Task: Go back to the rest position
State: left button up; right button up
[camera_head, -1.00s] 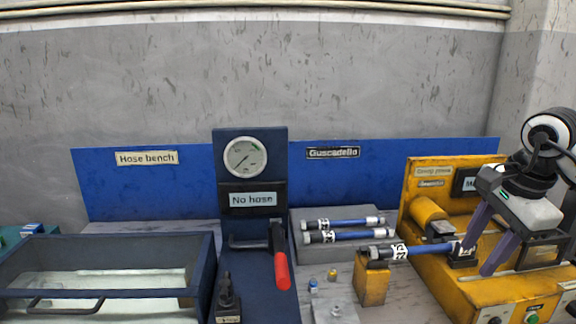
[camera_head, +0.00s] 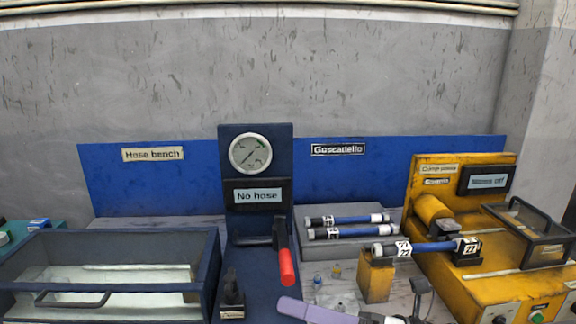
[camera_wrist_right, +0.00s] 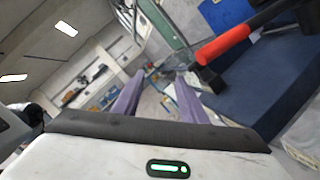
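My right gripper (camera_head: 305,311) is low at the bottom edge of the head view, with one purple finger showing, pointing left. In the right wrist view both purple fingers of the gripper (camera_wrist_right: 160,82) stand apart with nothing between them. It is open and empty, away from the crimp press (camera_head: 448,280). A blue hose (camera_head: 430,248) with black-and-white marked ends lies across a yellow block and the press. My left gripper is not in view.
A gauge stand (camera_head: 256,215) with a red-handled lever (camera_head: 286,265) stands in the middle; the lever looks close to the right gripper in its wrist view. A clear-topped case (camera_head: 110,238) is at left. Two hoses (camera_head: 345,225) lie on a grey tray (camera_head: 320,250).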

jog(key=d+f+m+t+h, duration=0.55)
jog(key=f+m, duration=0.25)
jog(key=m, duration=0.5)
jog(key=d+f+m+t+h, duration=0.4)
jog(key=f+m+t+h, duration=0.25)
jog(key=m, duration=0.65)
jog(key=s+d+f+m+g+h, duration=0.2)
jog(key=s+f+m+g, duration=0.2)
jog(key=s+f, duration=0.5)
jog(key=s+d+f+m+g+h, duration=0.2)
jog(key=s+f+m+g, duration=0.3)
jog(key=s+f+m, duration=0.4)
notch_tip(320, 180, down, 3)
jog(key=shift+s+d+f, duration=0.15)
jog(key=shift+s+d, duration=0.4)
jog(key=shift+d, duration=0.15)
